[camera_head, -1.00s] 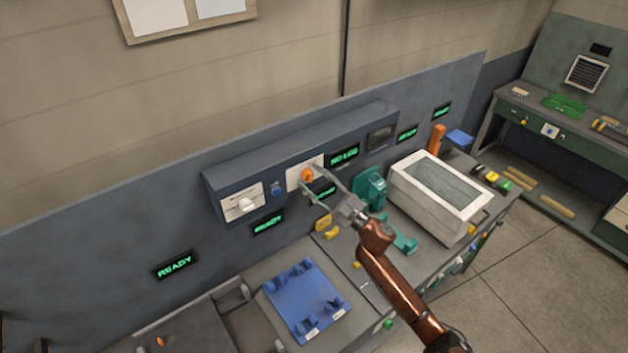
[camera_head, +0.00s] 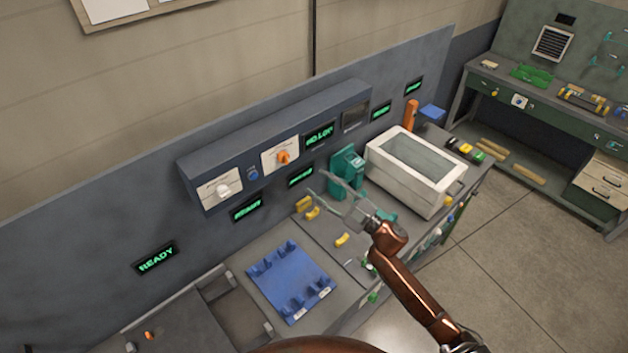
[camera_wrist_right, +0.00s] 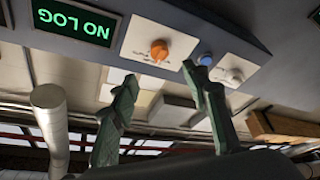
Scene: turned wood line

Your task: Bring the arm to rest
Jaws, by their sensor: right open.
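My right gripper (camera_head: 338,200) is open and empty in the head view, above the bench in front of the control panel. Its arm comes in from the lower right. In the right wrist view its two green-grey fingers (camera_wrist_right: 165,105) stand apart with nothing between them. The orange knob (camera_head: 283,157) on its white plate is clear of the fingers; it also shows beyond them in the wrist view (camera_wrist_right: 159,50). My left gripper is not in view.
A blue fixture tray (camera_head: 290,281) lies on the bench left of the gripper. A teal device (camera_head: 347,172) and a white box with a window (camera_head: 408,180) stand close behind and right. Small yellow pieces (camera_head: 342,239) lie near. Open floor (camera_head: 520,270) is at right.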

